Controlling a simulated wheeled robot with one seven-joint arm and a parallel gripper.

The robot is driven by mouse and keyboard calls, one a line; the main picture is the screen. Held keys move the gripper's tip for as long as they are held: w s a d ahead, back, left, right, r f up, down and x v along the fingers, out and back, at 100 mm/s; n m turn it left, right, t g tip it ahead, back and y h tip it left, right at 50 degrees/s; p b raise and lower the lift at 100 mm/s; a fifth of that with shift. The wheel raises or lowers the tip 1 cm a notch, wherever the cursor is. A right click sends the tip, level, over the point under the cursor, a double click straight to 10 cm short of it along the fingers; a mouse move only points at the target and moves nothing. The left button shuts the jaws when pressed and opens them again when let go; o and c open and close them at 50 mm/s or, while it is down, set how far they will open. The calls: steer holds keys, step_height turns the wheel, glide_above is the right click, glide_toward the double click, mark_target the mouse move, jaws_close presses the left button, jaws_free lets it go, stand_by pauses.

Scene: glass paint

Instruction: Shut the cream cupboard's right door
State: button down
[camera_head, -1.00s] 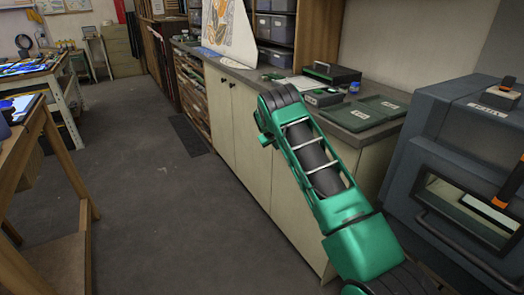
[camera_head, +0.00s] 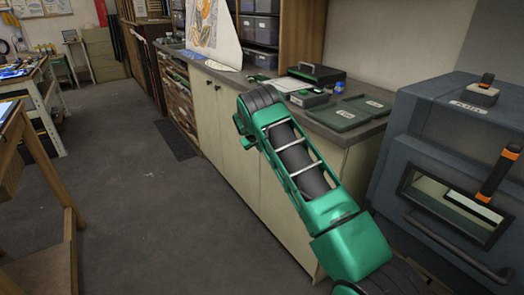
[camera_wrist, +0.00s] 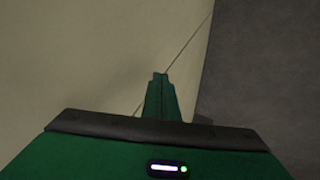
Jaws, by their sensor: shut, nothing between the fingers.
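The cream cupboard (camera_head: 202,120) stands under the grey worktop in the head view, with two dark knobs near the meeting edges of its doors. Its right door (camera_head: 241,172) is partly hidden behind my green arm. Its front looks about flush with the cupboard, but I cannot tell whether it is fully shut. My gripper (camera_wrist: 160,76) is shut and empty in the wrist view, in front of a cream surface (camera_wrist: 80,60) with a thin dark slanting seam. I cannot tell whether the fingertips touch it. The gripper itself is hidden in the head view.
A dark grey kiln (camera_head: 445,145) stands at the right. Green boxes and flat cases (camera_head: 345,115) lie on the worktop (camera_head: 375,128). A wooden table (camera_head: 40,185) stands at the left. The grey floor (camera_head: 140,220) between is clear, with a dark mat (camera_head: 177,139).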

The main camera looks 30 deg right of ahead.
steer(key=a+f+v, duration=0.1)
steer(key=v, duration=0.9)
steer(key=s+d+r+m+g+y, duration=0.1)
steer(key=s+d+r, duration=0.1)
steer(key=s+r, duration=0.6)
steer(key=s+d+r+m+g+y, duration=0.15)
steer(key=s+r, duration=0.25)
steer(key=s, duration=0.8)
steer(key=s+d+r+m+g, duration=0.1)
steer(key=s+d+r, duration=0.1)
steer(key=s+r, duration=0.6)
steer(key=s+a+m+y, duration=0.1)
steer(key=s+a, duration=0.2)
steer(key=s, duration=0.9)
steer(key=s+a+f+g+y, duration=0.1)
steer(key=s+a, duration=0.2)
steer(key=s, duration=1)
steer(key=s+a+m+y, duration=0.1)
steer(key=s+a, duration=0.2)
steer(key=s, duration=0.9)
steer(key=shift+s+a+f+m+g, duration=0.25)
steer(key=shift+a+f+m+g, duration=0.1)
steer(key=shift+a, duration=0.05)
